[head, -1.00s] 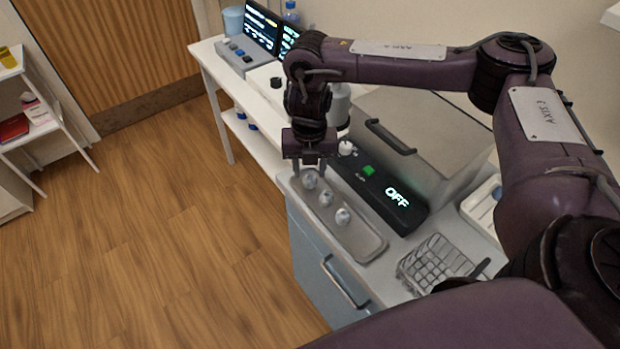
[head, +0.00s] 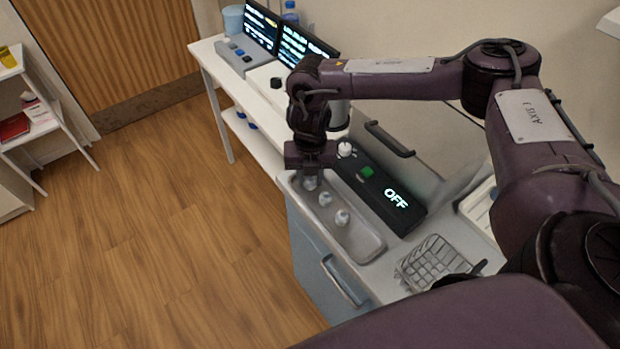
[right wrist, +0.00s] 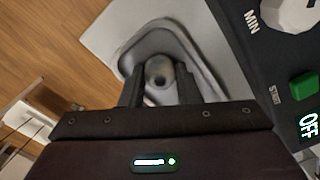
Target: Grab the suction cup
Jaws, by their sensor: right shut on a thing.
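Several small grey-white suction cups stand in a row in a metal tray (head: 368,247) on the counter. My right gripper (head: 311,180) points down at the tray's far end and is shut on the farthest suction cup (head: 310,184). In the right wrist view that suction cup (right wrist: 159,72) sits between the two dark fingers of the gripper (right wrist: 160,85). The middle suction cup (head: 325,199) and the nearest suction cup (head: 342,217) stand free in the tray. My left gripper is not in view.
A black control panel (head: 378,190) reading OFF, with a green button (head: 367,172), lies right beside the tray. A wire basket (head: 432,262) stands nearer on the counter. A lidded machine with a handle (head: 390,138) is behind the panel. Open floor lies left.

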